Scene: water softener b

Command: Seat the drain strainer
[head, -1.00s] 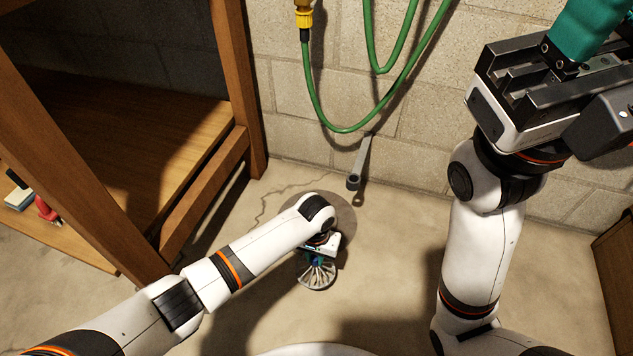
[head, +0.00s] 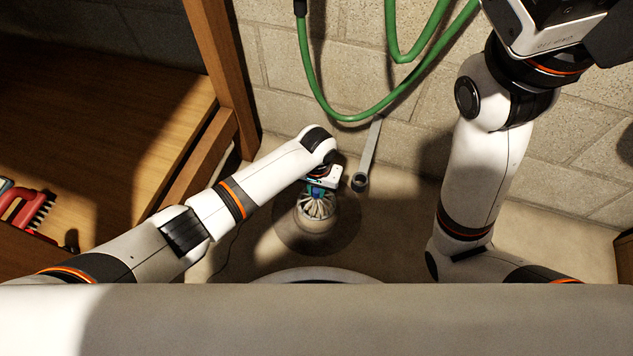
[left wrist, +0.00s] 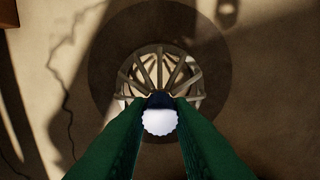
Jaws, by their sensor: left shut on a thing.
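The drain strainer, a pale domed cage of slanted ribs (head: 316,206), is below my left gripper (head: 319,188). In the left wrist view the strainer's ribs (left wrist: 160,70) spread out under a round white knob (left wrist: 160,121). The green fingers of my left gripper (left wrist: 160,118) are shut on this knob. The strainer appears over a dark round patch on the floor (left wrist: 106,50), roughly central in it. The fingers hide its near side, and I cannot tell whether it touches the floor. My right gripper's body (head: 545,25) is at the top right, its fingers outside the frame.
A grey pipe (head: 369,150) comes down the block wall, its open end just right of the strainer. A green hose (head: 330,104) hangs above. A wooden shelf (head: 110,130) stands at the left, with a red brush (head: 32,208). Bare floor lies right of the patch.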

